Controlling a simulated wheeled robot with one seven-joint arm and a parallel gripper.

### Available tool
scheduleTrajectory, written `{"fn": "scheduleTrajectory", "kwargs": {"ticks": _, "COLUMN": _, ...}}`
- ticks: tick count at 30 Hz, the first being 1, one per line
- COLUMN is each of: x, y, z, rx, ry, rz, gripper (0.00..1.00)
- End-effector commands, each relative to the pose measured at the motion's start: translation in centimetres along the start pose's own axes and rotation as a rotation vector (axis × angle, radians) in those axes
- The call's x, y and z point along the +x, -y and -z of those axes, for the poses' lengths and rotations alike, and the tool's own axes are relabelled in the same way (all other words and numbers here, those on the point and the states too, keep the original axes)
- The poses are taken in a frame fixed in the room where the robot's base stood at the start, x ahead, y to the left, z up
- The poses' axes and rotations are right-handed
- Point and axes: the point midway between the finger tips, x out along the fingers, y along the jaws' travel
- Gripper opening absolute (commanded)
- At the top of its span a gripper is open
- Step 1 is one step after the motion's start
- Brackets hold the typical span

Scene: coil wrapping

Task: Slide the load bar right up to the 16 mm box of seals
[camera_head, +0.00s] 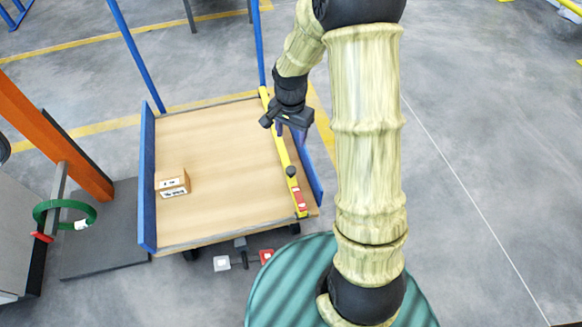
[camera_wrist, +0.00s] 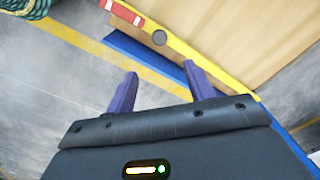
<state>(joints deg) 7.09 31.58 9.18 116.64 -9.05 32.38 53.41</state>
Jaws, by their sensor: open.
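The yellow load bar (camera_head: 282,154) lies along the right side of the cart's wooden bed, with a dark knob (camera_head: 290,172) and a red-and-white end. In the wrist view the bar (camera_wrist: 207,61) runs diagonally beyond the fingers, with its knob (camera_wrist: 159,38) to the upper left. A small brown box (camera_head: 172,182) with white labels sits near the bed's left edge, well apart from the bar; its print is too small to read surely. My gripper (camera_head: 289,127) is over the bar's far half. Its purple fingers (camera_wrist: 161,73) are open and empty.
The bed (camera_head: 215,150) is clear between box and bar. Blue side rails (camera_head: 147,185) flank it, and blue posts (camera_head: 136,57) rise at its far corners. An orange post (camera_head: 55,140) and a green coil (camera_head: 64,214) stand to the left.

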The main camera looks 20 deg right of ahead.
Motion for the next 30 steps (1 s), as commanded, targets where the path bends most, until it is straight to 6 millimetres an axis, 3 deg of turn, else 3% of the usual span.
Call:
{"fn": "scheduleTrajectory", "kwargs": {"ticks": 24, "x": 14.6, "y": -0.1, "z": -0.1, "rx": -0.001, "ry": 0.002, "rz": -0.002, "gripper": 0.54}}
{"fn": "scheduleTrajectory", "kwargs": {"ticks": 30, "x": 16.3, "y": 0.0, "z": -0.1, "rx": 0.0, "ry": 0.001, "rz": -0.001, "gripper": 0.54}}
